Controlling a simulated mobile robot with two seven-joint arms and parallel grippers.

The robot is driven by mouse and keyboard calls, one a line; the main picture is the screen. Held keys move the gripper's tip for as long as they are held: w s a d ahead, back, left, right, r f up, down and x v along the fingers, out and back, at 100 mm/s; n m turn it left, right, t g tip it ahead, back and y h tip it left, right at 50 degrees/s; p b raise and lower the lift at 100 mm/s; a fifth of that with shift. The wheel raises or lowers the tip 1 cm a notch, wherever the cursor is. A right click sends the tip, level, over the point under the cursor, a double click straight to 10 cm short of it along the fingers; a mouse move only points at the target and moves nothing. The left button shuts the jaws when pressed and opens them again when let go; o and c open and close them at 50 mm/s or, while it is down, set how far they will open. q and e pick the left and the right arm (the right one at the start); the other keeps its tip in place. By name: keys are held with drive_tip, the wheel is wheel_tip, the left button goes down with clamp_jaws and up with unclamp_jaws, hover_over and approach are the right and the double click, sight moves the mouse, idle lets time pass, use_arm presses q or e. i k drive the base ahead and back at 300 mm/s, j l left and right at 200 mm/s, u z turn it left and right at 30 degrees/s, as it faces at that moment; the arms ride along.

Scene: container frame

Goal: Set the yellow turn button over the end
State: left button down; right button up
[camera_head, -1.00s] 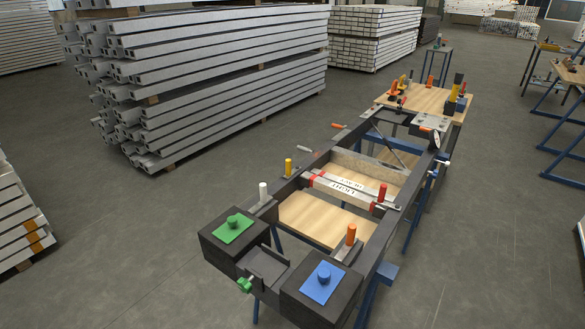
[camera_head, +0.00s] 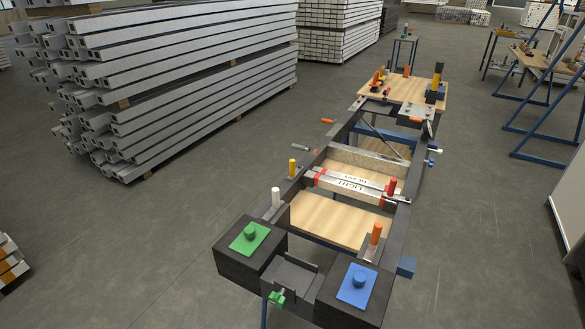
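The yellow turn button (camera_head: 292,168) stands upright on the left rail of the dark container frame (camera_head: 400,217), near the middle of its length. A white button (camera_head: 275,197) stands nearer on the same rail. An orange button (camera_head: 376,233) and a red button (camera_head: 391,187) stand on the right rail. How the yellow button's foot sits against the rail is too small to tell. Neither of my grippers is in view.
Dark blocks with a green plate (camera_head: 249,238) and a blue plate (camera_head: 357,286) form the frame's near corners. Bars marked LIGHT (camera_head: 346,186) cross the middle. A wooden table (camera_head: 410,90) stands at the far end. Stacked beams (camera_head: 190,75) lie left; floor between is clear.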

sight(294, 171)
drive_tip(key=j+z, duration=0.3)
drive_tip(key=j, duration=0.9)
drive_tip(key=k, duration=0.35)
drive_tip(key=k+u, duration=0.1)
drive_tip(key=u, duration=0.4)
drive_tip(key=k+u, duration=0.15)
drive_tip(key=u, duration=0.3)
drive_tip(key=i+j+u, duration=0.1)
drive_tip(key=i+u, duration=0.5)
drive_tip(key=u, duration=0.2)
drive_tip(key=i+l, duration=0.2)
drive_tip(key=i, duration=0.4)
drive_tip(key=i+l, duration=0.15)
drive_tip(key=i, duration=0.45)
drive_tip(key=i+z, duration=0.3)
drive_tip(key=i, duration=0.25)
drive_tip(key=i+z, duration=0.3)
drive_tip(key=i, duration=0.25)
drive_tip(key=i+l+z, duration=0.1)
drive_tip(key=i+z, duration=0.3)
drive_tip(key=i+j+z, duration=0.1)
drive_tip(key=i+z, duration=0.35)
drive_tip(key=i, duration=0.15)
